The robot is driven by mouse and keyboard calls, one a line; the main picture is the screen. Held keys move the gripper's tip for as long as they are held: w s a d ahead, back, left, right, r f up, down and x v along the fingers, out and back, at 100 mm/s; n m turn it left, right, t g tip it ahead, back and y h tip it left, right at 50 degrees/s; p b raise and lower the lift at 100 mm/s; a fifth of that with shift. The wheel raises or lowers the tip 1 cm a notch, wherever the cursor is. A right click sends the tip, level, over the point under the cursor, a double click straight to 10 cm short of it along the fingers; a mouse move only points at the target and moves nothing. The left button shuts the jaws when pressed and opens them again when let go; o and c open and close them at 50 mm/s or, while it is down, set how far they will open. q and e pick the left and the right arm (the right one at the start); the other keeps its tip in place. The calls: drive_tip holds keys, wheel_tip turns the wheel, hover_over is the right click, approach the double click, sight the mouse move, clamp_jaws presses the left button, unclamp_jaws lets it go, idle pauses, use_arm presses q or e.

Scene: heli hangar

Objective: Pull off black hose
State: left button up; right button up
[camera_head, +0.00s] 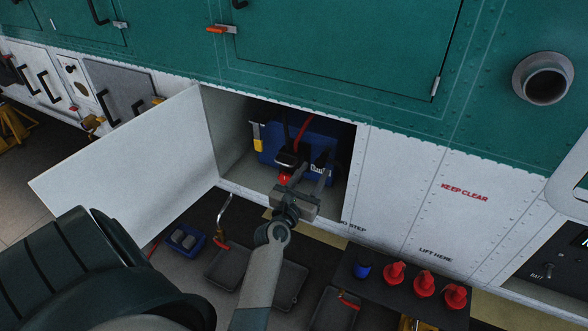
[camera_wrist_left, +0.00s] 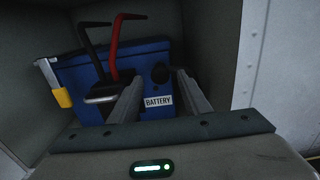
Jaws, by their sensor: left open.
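The black hose (camera_wrist_left: 87,48) shows in the left wrist view as a bent black tube beside a red one (camera_wrist_left: 115,48). Both run down to a dark block (camera_wrist_left: 108,92) at the blue battery (camera_wrist_left: 75,75), which sits inside the open compartment. In the head view the left gripper (camera_head: 310,174) reaches into the compartment. My right gripper is not in view.
The white compartment door (camera_head: 130,165) stands open to the left. A yellow-tagged part (camera_wrist_left: 55,85) hangs at the battery's left side. Trays (camera_head: 228,268) lie below, and red caps (camera_head: 424,284) stand on a dark board at the lower right.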

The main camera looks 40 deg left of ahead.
use_arm(q)
drive_tip(key=v, duration=1.2)
drive_tip(key=shift+s, duration=0.3)
drive_tip(key=shift+f, duration=0.15)
